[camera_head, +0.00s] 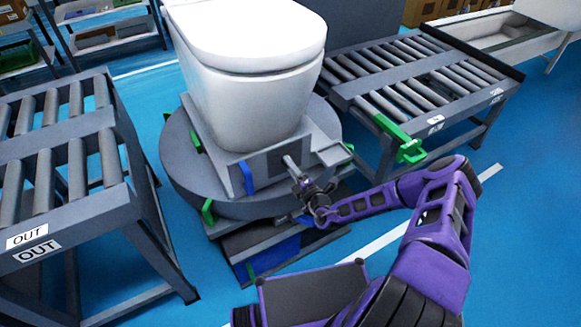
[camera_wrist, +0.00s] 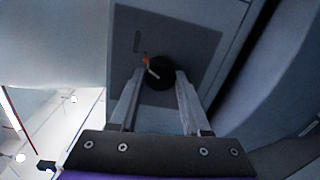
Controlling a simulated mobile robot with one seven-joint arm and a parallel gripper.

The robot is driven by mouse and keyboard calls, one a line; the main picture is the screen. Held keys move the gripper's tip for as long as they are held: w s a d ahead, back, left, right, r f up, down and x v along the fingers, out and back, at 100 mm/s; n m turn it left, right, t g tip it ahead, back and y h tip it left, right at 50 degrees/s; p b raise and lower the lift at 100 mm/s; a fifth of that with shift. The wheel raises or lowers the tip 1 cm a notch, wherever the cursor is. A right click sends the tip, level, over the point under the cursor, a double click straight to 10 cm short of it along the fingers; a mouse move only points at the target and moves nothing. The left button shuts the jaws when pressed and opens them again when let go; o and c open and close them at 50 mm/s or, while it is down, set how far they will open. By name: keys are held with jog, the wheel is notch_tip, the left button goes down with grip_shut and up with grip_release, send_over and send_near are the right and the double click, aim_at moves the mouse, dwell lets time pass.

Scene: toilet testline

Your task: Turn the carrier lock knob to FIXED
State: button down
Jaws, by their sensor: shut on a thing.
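The carrier lock knob (camera_wrist: 158,76) is a dark round knob with a small orange and white pointer, on a dark grey plate (camera_wrist: 207,45) in the wrist view. My gripper (camera_wrist: 158,82) reaches to it with one finger on each side, shut on the knob. In the head view my gripper (camera_head: 291,165) meets the front plate of the grey carrier (camera_head: 228,178) below the white toilet (camera_head: 247,103). The knob itself is hidden there behind the gripper. The lettering on the plate is too small to read.
The carrier stands on a round grey turntable (camera_head: 185,165). A blue lever (camera_head: 247,178) and a green lever (camera_head: 208,212) sit to the left of my gripper. Roller conveyors stand at left (camera_head: 60,170) and right (camera_head: 425,85). Blue floor is open at the right.

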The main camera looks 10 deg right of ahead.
jog(key=shift+m, duration=1.1)
jog(key=shift+c, duration=1.8)
grip_release()
jog(key=p+v, duration=0.2)
jog(key=v, duration=1.5)
jog(key=shift+s, duration=0.2)
jog(key=shift+d+r, duration=0.1)
jog(key=shift+r, duration=0.05)
